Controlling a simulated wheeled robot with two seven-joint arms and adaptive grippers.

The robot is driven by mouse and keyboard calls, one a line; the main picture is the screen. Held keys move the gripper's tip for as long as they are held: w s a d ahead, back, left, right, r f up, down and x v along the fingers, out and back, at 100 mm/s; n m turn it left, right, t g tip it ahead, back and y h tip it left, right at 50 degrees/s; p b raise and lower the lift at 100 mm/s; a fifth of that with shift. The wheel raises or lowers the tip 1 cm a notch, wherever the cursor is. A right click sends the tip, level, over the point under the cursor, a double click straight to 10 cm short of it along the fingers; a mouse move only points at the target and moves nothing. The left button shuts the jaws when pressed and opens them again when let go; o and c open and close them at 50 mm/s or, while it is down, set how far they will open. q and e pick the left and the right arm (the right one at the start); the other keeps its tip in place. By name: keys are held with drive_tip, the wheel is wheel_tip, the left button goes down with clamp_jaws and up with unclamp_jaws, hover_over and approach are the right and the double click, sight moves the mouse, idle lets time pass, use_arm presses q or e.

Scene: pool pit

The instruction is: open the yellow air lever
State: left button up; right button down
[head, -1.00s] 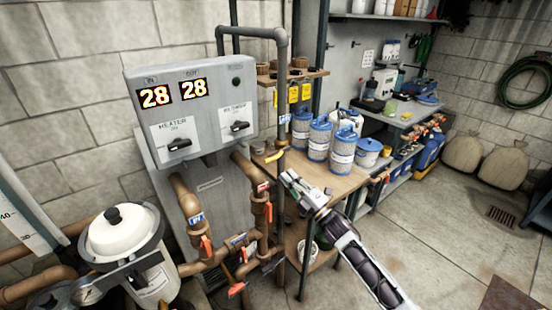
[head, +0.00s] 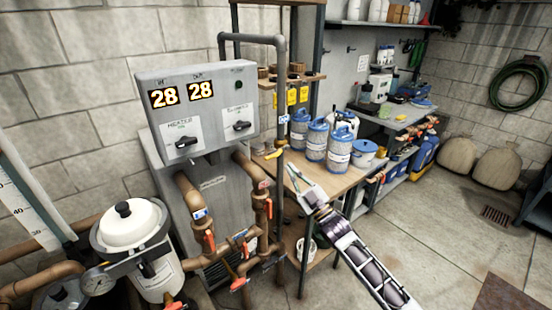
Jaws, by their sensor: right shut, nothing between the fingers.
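The yellow air lever (head: 275,154) sits on the grey vertical pipe (head: 282,100), just right of the heater cabinet. It sticks out across the pipe at a slight slant. My right gripper (head: 292,169) is just right of and a little below the lever, its fingers pointing up and left towards the pipe. The fingers are shut and empty, and a small gap shows between them and the lever in the picture. How far apart they are in depth I cannot tell. My left gripper is not in view.
The heater cabinet (head: 196,105) reads 28 and 28. Brown pipes with orange-red valve handles (head: 209,240) stand below it. Blue-lidded tubs (head: 340,147) stand on the wooden bench (head: 335,178) behind my right arm. A white-lidded filter (head: 130,225) is at lower left. The floor at right is mostly clear.

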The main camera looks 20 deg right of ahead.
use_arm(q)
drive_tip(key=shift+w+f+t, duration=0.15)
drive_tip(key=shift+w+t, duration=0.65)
use_arm(e)
drive_tip(key=shift+d+r+m+t+h, duration=0.1)
drive_tip(key=shift+m+t+h, duration=0.1)
drive_tip(key=shift+m, duration=1.05)
drive_tip(key=shift+d+r+m+t+h, duration=0.1)
drive_tip(key=shift+m+h, duration=0.1)
drive_tip(key=shift+m, duration=1.1)
drive_tip(key=shift+d+m+t+h, duration=0.1)
drive_tip(key=shift+m+h, duration=0.1)
drive_tip(key=shift+m, duration=1.05)
drive_tip(key=shift+w, duration=0.1)
wheel_tip(320, 180, up, 5)
drive_tip(key=p, duration=0.2)
hover_over(276, 156)
drive_tip(key=s, duration=0.3)
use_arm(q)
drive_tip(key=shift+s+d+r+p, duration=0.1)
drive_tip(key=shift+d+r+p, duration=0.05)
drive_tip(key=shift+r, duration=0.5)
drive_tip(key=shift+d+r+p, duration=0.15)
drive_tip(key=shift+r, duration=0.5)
use_arm(e)
drive_tip(key=shift+a+f, duration=0.2)
drive_tip(key=shift+f, duration=0.8)
drive_tip(key=shift+a+f, duration=0.2)
drive_tip(key=shift+f, duration=0.75)
